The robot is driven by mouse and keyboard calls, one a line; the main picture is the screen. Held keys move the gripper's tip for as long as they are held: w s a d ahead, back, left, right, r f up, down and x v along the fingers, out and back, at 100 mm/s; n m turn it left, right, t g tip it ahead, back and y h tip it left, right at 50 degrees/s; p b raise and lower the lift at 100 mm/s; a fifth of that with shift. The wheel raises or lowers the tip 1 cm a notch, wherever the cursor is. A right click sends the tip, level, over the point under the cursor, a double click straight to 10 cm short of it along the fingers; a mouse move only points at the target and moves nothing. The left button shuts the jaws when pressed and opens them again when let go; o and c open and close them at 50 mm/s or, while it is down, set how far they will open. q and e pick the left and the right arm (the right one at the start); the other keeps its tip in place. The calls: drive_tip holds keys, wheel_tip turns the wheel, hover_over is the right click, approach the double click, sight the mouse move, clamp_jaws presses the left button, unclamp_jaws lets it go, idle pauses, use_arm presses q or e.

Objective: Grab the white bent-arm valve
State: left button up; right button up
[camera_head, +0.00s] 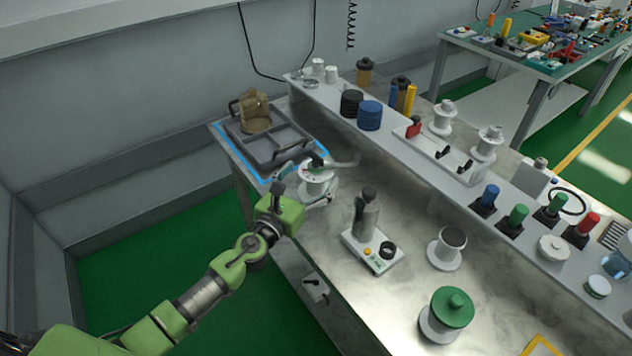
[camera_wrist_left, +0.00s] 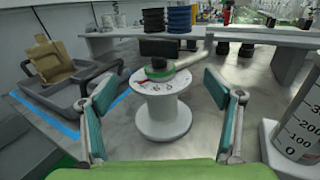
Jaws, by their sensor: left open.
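The white bent-arm valve (camera_head: 318,177) stands upright on the metal worktop, near its left end. It is spool-shaped, with a dial-like top, a dark knob, a green ring and a pale bent arm reaching to the right. My left gripper (camera_head: 309,184) is open at the valve, with its fingers spread to either side. In the left wrist view the valve (camera_wrist_left: 163,115) is centred between the two teal finger pads of the gripper (camera_wrist_left: 157,80), with visible gaps on both sides. I cannot tell how far the fingers reach past it. My right gripper is not in view.
A grey tray (camera_head: 265,150) with a brown container lies left of the valve, inside blue tape. A grey bottle on a white scale (camera_head: 372,252) stands to its right. A raised shelf (camera_head: 400,150) with several parts runs behind. A green-topped spool (camera_head: 447,313) stands nearer the front.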

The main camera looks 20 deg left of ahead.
use_arm(q)
drive_tip(key=shift+w+d, duration=0.2)
drive_tip(key=shift+w, duration=0.8)
drive_tip(key=shift+s, duration=0.1)
drive_tip(key=c, duration=1.9)
drive_tip(key=shift+c, duration=1.3)
drive_tip(key=shift+r, duration=0.15)
